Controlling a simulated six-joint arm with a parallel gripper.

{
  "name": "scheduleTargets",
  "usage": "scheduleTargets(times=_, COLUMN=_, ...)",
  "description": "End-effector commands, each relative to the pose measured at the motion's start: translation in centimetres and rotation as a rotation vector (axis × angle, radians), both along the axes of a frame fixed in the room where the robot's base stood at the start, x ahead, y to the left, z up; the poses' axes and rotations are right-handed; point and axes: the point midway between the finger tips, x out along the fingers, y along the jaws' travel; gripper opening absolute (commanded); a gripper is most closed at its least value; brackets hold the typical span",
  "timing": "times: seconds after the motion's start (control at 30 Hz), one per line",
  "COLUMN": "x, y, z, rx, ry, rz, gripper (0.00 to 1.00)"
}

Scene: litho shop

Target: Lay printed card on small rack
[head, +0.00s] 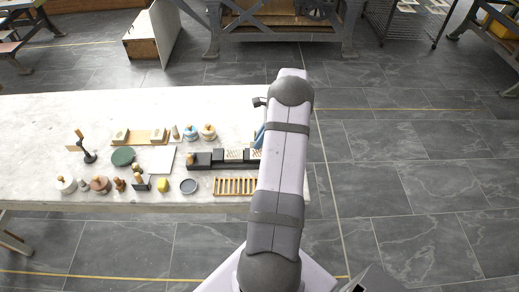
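The small rack (235,186) is a light wooden slatted frame lying flat near the table's front edge, its right end meeting my arm's outline. Pale, speckled card-like pieces (234,155) sit on a dark block behind the rack; which is the printed card I cannot tell at this size. A plain white sheet (160,160) lies further left, no print visible. The slats that show carry nothing. My arm rises across the table's right end. My gripper is hidden behind it, and only a small dark part shows at the arm's upper left.
The white table (40,125) holds several stamps, jars and blocks, including a green disc (122,156), a grey round dish (188,186) and a wooden tray (148,137). A blue item (259,137) shows beside my arm. The table's back strip is clear.

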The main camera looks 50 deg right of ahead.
Motion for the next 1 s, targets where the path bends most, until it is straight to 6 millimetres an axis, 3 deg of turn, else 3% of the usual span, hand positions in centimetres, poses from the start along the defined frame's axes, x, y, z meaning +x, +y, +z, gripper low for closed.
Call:
scheduleTargets(times=0.03, x=0.0, y=0.0, z=0.0, rx=0.0, ry=0.0, rz=0.0, gripper=0.06)
scheduleTargets(times=0.07, x=0.0, y=0.0, z=0.0, rx=0.0, ry=0.0, rz=0.0, gripper=0.0)
scheduleTargets(times=0.43, x=0.0, y=0.0, z=0.3, rx=0.0, ry=0.0, rz=0.0, gripper=0.0)
scheduleTargets(times=1.0, x=0.0, y=0.0, z=3.3, rx=0.0, ry=0.0, rz=0.0, gripper=0.0)
